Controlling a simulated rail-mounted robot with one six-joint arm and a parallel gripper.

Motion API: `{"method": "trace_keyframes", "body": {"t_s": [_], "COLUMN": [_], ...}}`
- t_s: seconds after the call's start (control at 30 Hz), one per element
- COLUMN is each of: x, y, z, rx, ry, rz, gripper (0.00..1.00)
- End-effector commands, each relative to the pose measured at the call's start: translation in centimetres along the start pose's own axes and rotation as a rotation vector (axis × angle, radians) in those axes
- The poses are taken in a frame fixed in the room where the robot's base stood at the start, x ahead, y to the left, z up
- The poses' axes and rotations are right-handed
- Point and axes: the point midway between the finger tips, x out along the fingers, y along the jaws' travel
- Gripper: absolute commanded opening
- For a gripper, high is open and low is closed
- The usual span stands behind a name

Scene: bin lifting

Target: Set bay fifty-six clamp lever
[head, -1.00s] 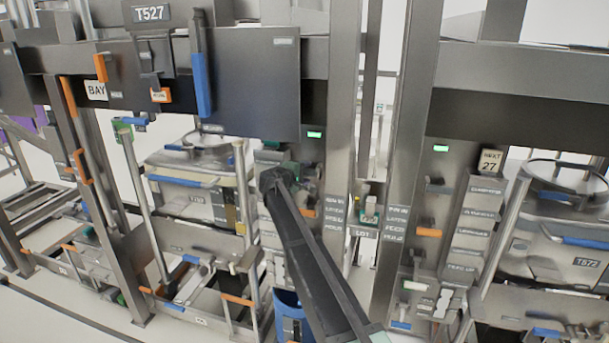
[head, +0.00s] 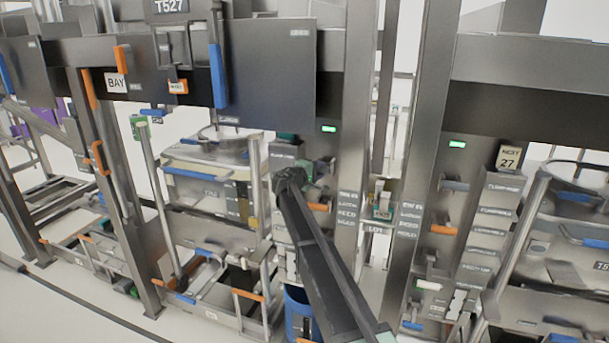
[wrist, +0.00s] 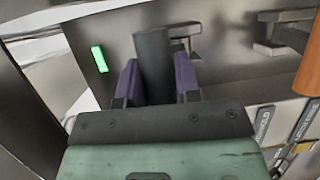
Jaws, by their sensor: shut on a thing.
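In the wrist view my gripper (wrist: 157,82) has two purple fingers, one on each side of a dark grey upright handle (wrist: 152,55). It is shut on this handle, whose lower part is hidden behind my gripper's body. I cannot read a label that tells whether it is the clamp lever of bay fifty-six. In the head view my arm reaches to the panel on the post in the middle, beside the tank bay, and its green end (head: 309,172) shows there. The fingers and the handle are hidden in that view.
A green light (wrist: 100,58) glows left of the handle, and an orange handle (wrist: 311,65) is close at the right. In the head view an orange lever (head: 318,207) is just below my gripper. A lidded bin (head: 205,165) stands left, and a blue container (head: 300,312) below.

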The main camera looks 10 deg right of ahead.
Motion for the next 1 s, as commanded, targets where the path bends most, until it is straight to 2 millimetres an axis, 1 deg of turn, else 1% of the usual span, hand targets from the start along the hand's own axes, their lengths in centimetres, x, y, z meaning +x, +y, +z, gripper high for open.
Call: {"method": "trace_keyframes", "body": {"t_s": [0.03, 0.1, 0.33, 0.43, 0.7, 1.0], "x": [0.8, 1.1, 1.0, 1.0, 1.6, 2.2], "y": [-1.4, -2.1, -4.3, -4.8, -7.0, -8.2], "z": [0.8, 1.1, 1.0, 0.9, 0.7, 0.5], "rx": [0.011, 0.03, 0.099, 0.104, 0.103, 0.103], "ry": [-0.011, -0.016, -0.012, -0.011, -0.012, -0.013], "rz": [0.026, 0.073, 0.242, 0.252, 0.249, 0.247], "gripper": [0.0, 0.0, 0.0, 0.0, 0.0, 0.0]}}
